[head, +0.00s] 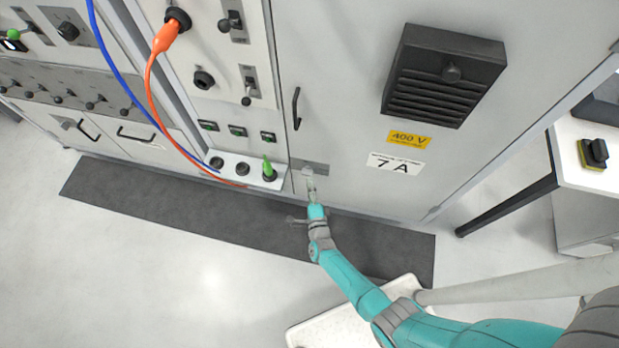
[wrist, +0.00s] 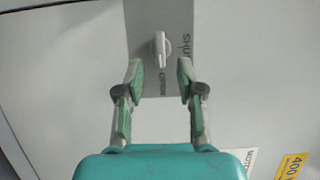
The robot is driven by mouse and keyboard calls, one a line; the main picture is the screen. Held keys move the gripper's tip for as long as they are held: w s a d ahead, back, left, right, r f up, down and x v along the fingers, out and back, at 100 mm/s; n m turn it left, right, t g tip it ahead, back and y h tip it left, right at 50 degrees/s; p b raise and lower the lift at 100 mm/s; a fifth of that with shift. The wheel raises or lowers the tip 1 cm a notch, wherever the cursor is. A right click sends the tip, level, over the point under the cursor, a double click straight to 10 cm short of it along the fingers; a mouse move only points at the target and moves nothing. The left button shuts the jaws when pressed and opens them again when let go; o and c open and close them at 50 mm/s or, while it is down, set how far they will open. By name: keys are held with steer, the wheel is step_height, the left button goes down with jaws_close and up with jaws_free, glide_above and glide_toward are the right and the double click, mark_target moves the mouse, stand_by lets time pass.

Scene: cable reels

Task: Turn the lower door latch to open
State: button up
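The lower door latch (wrist: 160,46) is a small white turn handle on a grey plate (wrist: 147,14) in the wrist view. Its handle lies along the picture's vertical. The word "SHUT" is on its right, and a partly hidden word that looks like "OPEN" is below it. In the head view, the plate (head: 299,163) is low on the grey cabinet door (head: 345,120), and my gripper hides much of the latch. My gripper (wrist: 160,68) is open and empty, with one fingertip on each side of the latch's lower end. I cannot tell the remaining depth; no contact shows.
A black door handle (head: 296,108) is above the latch. Left of it, a small shelf (head: 240,175) holds a green plug (head: 268,168). Orange (head: 150,85) and blue (head: 115,70) cables hang further left. A dark mat (head: 180,203) lies below. A white table (head: 590,150) stands right.

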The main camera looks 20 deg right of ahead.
steer(key=v, duration=0.7)
steer(key=shift+s, duration=0.25)
steer(key=s+d+r+n+y, duration=0.1)
steer(key=s+r+n+y, duration=0.1)
steer(key=s+r+n, duration=0.6)
steer(key=s+d+r+n+y, duration=0.1)
steer(key=s+r+n+y, duration=0.3)
steer(key=s, duration=0.8)
steer(key=s+r+n+g, duration=0.1)
steer(key=s+r+n, duration=0.3)
steer(key=r, duration=0.8)
steer(key=s+r+n+g+h, duration=0.1)
steer(key=s+r+n, duration=0.3)
steer(key=s+r, duration=0.3)
step_height(320, 180, up, 6)
steer(key=shift+f+n+g+h, duration=0.15)
steer(key=shift+n+g+h, duration=0.15)
steer(key=shift+n, duration=0.1)
